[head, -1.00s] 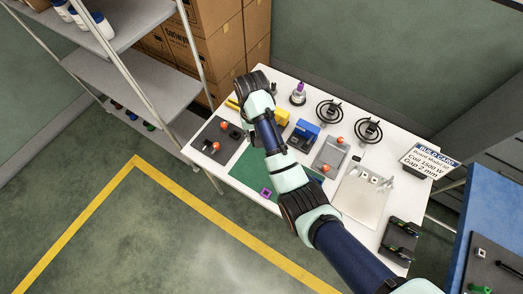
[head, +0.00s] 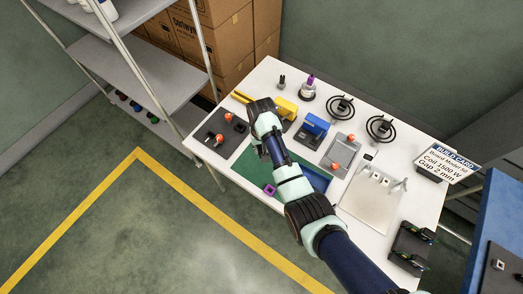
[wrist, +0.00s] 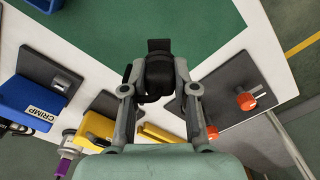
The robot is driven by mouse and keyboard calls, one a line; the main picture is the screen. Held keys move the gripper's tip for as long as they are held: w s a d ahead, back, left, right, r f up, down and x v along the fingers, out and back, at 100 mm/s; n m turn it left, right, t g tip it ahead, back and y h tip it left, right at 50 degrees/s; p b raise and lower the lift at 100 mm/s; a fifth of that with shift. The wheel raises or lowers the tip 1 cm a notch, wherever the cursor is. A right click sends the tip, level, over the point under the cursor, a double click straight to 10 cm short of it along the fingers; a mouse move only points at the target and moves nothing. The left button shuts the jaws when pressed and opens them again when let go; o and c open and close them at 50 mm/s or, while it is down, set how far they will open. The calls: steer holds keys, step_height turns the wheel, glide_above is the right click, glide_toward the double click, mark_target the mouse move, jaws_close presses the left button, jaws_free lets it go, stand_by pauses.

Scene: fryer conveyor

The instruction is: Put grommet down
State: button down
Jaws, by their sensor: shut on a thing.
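My gripper (wrist: 160,78) is shut on a dark black piece (wrist: 159,48), which appears to be the grommet. Its shape is mostly hidden between the fingers.
A dark plate with red knobs (wrist: 238,102) lies close to the right in the wrist view. The yellow device (wrist: 98,128) and blue CRIMP device (wrist: 35,105) are on the left. A purple square ring (head: 269,189) lies on the mat. Coiled black rings (head: 340,107) stand behind.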

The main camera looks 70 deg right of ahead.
mark_target(261, 153)
step_height(261, 153, down, 4)
steer(key=shift+f+b, duration=0.1)
steer(key=shift+b, duration=0.4)
steer(key=shift+f, duration=0.1)
steer(key=shift+f+b, duration=0.3)
steer(key=shift+f, duration=0.1)
steer(key=c, duration=0.9)
jaws_free()
step_height(261, 153, up, 13)
steer(key=p, duration=0.3)
